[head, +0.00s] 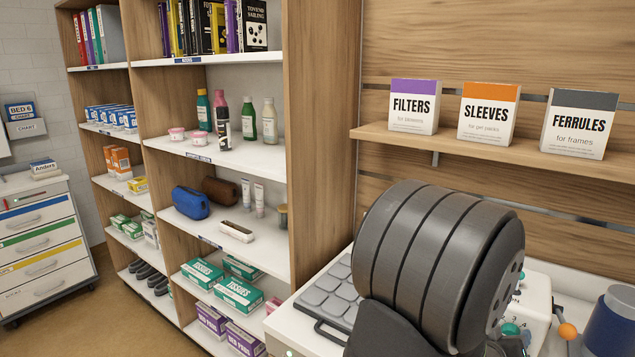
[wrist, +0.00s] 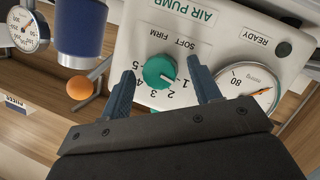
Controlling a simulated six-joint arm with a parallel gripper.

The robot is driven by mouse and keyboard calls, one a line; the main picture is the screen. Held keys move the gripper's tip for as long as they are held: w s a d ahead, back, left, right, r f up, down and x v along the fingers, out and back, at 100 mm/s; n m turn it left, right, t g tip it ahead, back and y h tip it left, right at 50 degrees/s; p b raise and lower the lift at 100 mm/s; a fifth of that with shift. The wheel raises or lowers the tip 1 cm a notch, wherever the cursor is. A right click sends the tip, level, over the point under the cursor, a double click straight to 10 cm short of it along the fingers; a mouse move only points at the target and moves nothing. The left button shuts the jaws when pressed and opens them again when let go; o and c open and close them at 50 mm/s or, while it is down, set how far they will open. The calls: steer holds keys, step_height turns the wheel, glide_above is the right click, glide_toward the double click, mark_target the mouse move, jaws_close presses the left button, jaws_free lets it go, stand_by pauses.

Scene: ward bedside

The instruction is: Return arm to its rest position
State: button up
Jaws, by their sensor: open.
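My gripper (wrist: 161,66) shows in the wrist view with its two blue-grey fingers apart and nothing clamped between them. The fingertips lie on either side of the green dial knob (wrist: 158,68) of the white air pump (wrist: 130,40). I cannot tell whether either finger touches the knob. The knob's white mark points toward the low numbers. In the head view my dark grey arm (head: 430,265) fills the lower right and hides my gripper. Part of the white pump (head: 537,297) shows to the right of the arm.
A blue cylinder (head: 612,325) and an orange ball (head: 567,331) stand close right of the pump. A wall shelf (head: 450,146) with several boxes is behind my arm. A keypad-like grey tray (head: 328,300) is left of it. A stocked shelving unit (head: 298,130) stands further left.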

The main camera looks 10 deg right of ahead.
steer(key=shift+s+d+r+m+t+y, duration=0.1)
steer(key=shift+m+t+y, duration=0.5)
steer(key=shift+m, duration=0.7)
steer(key=shift+s+d+m+t+y, duration=0.1)
steer(key=shift+m+t+y, duration=0.2)
steer(key=shift+m+y, duration=0.75)
steer(key=shift+m, duration=0.35)
